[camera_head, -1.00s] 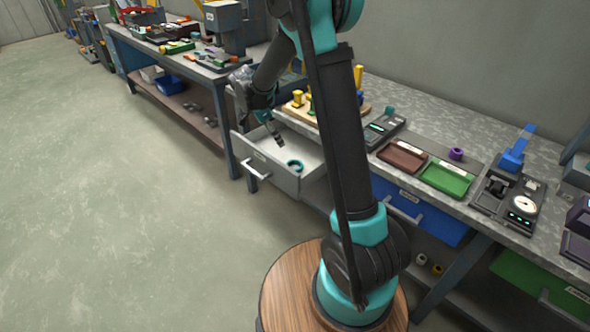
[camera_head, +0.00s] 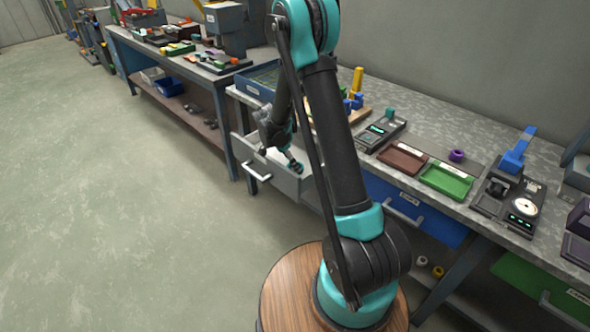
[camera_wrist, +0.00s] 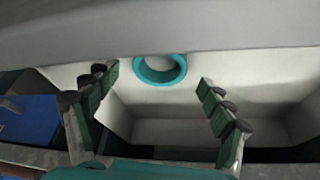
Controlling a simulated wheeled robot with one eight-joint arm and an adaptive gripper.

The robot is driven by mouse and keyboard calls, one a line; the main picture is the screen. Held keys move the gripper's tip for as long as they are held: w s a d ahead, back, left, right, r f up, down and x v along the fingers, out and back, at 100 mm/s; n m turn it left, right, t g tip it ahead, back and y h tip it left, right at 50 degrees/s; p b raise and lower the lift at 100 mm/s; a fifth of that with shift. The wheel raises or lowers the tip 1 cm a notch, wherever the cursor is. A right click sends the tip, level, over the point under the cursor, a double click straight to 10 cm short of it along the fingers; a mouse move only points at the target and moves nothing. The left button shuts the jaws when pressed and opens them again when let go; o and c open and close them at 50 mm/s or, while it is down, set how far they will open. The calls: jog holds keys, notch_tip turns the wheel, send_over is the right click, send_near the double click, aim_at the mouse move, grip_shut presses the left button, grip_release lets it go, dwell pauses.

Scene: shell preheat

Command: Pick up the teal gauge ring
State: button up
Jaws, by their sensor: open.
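The teal gauge ring (camera_wrist: 160,78) lies in the open pale drawer (camera_wrist: 160,131), close to a grey edge that crosses the top of the wrist view. My gripper (camera_wrist: 158,79) is open and empty, with one finger left of the ring and the other right of it. The ring shows between the fingertips, and I see no contact. In the head view my gripper (camera_head: 297,165) is down at the drawer (camera_head: 286,184), and I cannot make out the ring there.
The drawer walls stand close around my gripper. On the bench above are a dark device (camera_head: 378,132), a brown tray (camera_head: 403,158), a green tray (camera_head: 446,179) and a purple ring (camera_head: 457,155). A closed blue drawer (camera_head: 440,222) is to the right. The floor at left is clear.

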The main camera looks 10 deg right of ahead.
jog(key=shift+x, duration=1.15)
jog(key=shift+c, duration=0.6)
jog(key=c, duration=1.2)
